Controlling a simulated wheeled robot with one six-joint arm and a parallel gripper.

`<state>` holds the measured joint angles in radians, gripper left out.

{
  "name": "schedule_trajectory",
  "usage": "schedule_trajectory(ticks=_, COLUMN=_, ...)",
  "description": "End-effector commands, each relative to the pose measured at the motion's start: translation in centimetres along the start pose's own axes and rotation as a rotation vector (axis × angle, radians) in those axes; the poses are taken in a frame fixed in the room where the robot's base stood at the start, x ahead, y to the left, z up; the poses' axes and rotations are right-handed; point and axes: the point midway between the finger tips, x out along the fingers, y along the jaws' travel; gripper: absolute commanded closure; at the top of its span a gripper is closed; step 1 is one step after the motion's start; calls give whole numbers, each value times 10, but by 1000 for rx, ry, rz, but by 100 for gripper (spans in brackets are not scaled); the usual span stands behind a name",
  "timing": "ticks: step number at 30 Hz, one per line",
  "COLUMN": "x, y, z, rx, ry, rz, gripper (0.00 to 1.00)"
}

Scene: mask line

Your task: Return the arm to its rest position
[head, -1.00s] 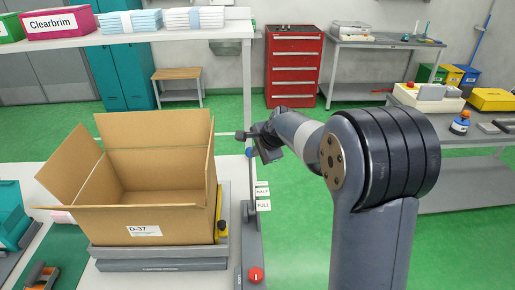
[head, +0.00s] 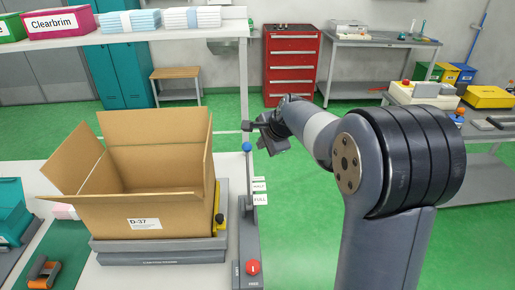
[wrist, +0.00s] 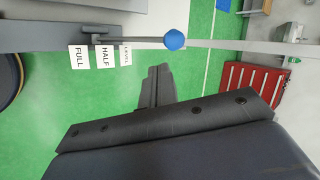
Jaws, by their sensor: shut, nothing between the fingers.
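My gripper (head: 247,126) is raised at the end of my arm, in the middle of the head view. It is shut and empty. In the wrist view its dark fingers (wrist: 157,86) lie together over green floor. In the head view it appears just above the blue knob (head: 247,147) of a lever; the wrist view shows a gap between the fingers and the blue knob (wrist: 174,40).
An open carton (head: 150,215) marked D-37 stands on a grey scale platform (head: 160,257). The lever post has HALF and FULL tags (head: 260,192) and a red button (head: 253,267). A red tool cabinet (head: 292,65) stands behind. Green floor lies open between benches.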

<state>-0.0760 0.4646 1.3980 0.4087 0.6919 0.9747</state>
Motion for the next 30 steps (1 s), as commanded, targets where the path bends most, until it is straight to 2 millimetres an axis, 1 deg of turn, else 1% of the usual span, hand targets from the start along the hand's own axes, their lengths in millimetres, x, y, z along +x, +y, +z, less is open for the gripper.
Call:
schedule_trajectory(ticks=3, x=-24, y=-3, z=-2, rx=1, ry=1, rz=-3, gripper=100)
schedule_trajectory(ticks=6, x=-43, y=-6, z=-3, rx=0, ry=1, rz=-2, gripper=100)
schedule_trajectory(ticks=9, x=-59, y=-8, z=-4, rx=0, ry=1, rz=0, gripper=100)
schedule_trajectory(ticks=12, x=-69, y=-9, z=-4, rx=1, ry=0, rz=1, gripper=100)
schedule_trajectory(ticks=16, x=-75, y=-10, z=-4, rx=1, ry=-1, rz=2, gripper=100)
schedule_trajectory(ticks=24, x=-76, y=-10, z=-4, rx=1, ry=-1, rz=3, gripper=100)
schedule_trajectory(ticks=28, x=-72, y=-10, z=-4, rx=1, ry=-2, rz=4, gripper=100)
schedule_trajectory(ticks=30, x=-67, y=-9, z=-3, rx=1, ry=-2, rz=5, gripper=100)
